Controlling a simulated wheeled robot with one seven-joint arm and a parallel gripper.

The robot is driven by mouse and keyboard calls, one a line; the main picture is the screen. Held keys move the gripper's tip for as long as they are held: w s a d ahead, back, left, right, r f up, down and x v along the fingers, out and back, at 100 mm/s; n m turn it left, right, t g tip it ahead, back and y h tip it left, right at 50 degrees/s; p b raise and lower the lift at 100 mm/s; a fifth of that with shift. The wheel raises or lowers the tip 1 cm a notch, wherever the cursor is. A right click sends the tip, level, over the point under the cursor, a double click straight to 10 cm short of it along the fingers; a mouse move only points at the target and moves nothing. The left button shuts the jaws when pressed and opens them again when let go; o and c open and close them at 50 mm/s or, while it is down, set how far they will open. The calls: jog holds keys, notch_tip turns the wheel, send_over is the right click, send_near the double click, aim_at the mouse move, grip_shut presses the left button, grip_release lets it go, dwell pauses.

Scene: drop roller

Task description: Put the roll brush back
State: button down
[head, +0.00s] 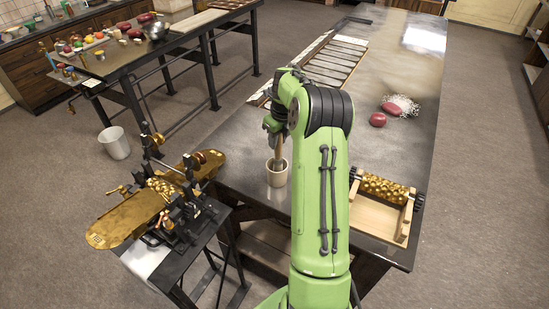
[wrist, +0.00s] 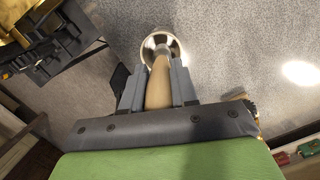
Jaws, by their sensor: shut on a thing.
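The roll brush (head: 280,149) has a pale wooden handle and points down, close to upright. My gripper (head: 274,124) is shut on its handle. In the wrist view, the two grey fingers (wrist: 157,88) press on both sides of the handle (wrist: 159,82), and a metal collar shows beyond them. A cream cup (head: 277,179) stands on the near left edge of the dark table. The brush's lower end is at the cup's mouth and hidden by it; how deep it sits I cannot tell. The round rim (wrist: 145,50) surrounds the brush end in the wrist view.
A brass roller machine (head: 160,205) on a stand is left of the cup. A wooden frame with a brass roller (head: 385,188) lies at the table's right edge. Red lumps (head: 378,119) and white powder lie farther back. The middle of the table (head: 400,60) is mostly clear.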

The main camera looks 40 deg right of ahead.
aim_at(277, 150)
jog(key=f, duration=0.5)
jog(key=shift+w+f, duration=0.1)
jog(key=shift+w, duration=0.15)
jog(key=shift+s, duration=0.1)
jog(key=shift+f, duration=0.2)
jog(key=c, duration=0.9)
grip_release()
jog(key=shift+o, duration=0.2)
jog(key=shift+r, duration=0.1)
